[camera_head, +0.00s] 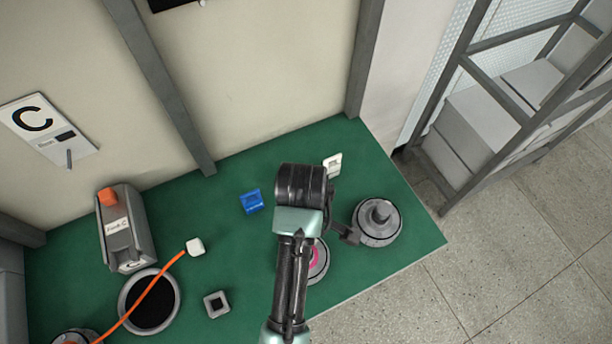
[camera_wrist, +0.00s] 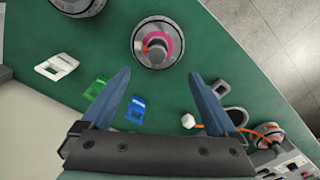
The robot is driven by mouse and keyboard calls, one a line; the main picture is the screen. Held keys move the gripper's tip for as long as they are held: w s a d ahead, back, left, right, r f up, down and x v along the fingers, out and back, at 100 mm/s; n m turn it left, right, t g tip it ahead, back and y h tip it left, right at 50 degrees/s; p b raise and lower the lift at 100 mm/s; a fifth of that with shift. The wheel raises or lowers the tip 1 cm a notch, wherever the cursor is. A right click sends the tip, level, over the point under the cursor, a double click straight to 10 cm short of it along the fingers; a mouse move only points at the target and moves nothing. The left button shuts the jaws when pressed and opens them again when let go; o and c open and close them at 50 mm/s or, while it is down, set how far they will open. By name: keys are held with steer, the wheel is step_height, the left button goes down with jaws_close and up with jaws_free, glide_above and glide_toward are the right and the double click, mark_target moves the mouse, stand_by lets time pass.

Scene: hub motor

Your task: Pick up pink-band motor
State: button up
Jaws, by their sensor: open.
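The pink-band motor (camera_wrist: 157,43) is a round grey hub with a pink ring around its raised centre. It lies on the green table, ahead of and between my fingertips in the wrist view. In the head view the pink-band motor (camera_head: 320,262) is partly hidden behind my arm. My gripper (camera_wrist: 160,80) is open, with its two blue fingers spread wide and nothing between them. The fingers look apart from the motor; the height of the gap is hard to tell.
A plain grey motor (camera_head: 377,222) sits to the right. A blue part (camera_head: 251,201), a green part (camera_wrist: 95,89), a white part (camera_head: 333,164) and a square block (camera_head: 224,304) lie around. A dark round ring (camera_head: 124,309), an orange cable (camera_head: 147,288) and a grey machine (camera_head: 116,240) stand left.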

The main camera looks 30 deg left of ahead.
step_height(320, 180, down, 7)
steer(key=shift+s+r, duration=0.1)
steer(key=shift+w+a+f+p, duration=0.15)
steer(key=shift+f+p, duration=0.1)
steer(key=shift+f, duration=0.75)
steer(key=shift+w+d+f+p, duration=0.1)
steer(key=shift+f+p, duration=0.1)
steer(key=shift+f, duration=0.75)
steer(key=shift+w+a+f+p, duration=0.15)
steer(key=shift+f+p, duration=0.1)
steer(key=shift+f, duration=0.75)
jaws_close()
steer(key=shift+w+r, duration=0.1)
steer(key=shift+w, duration=0.05)
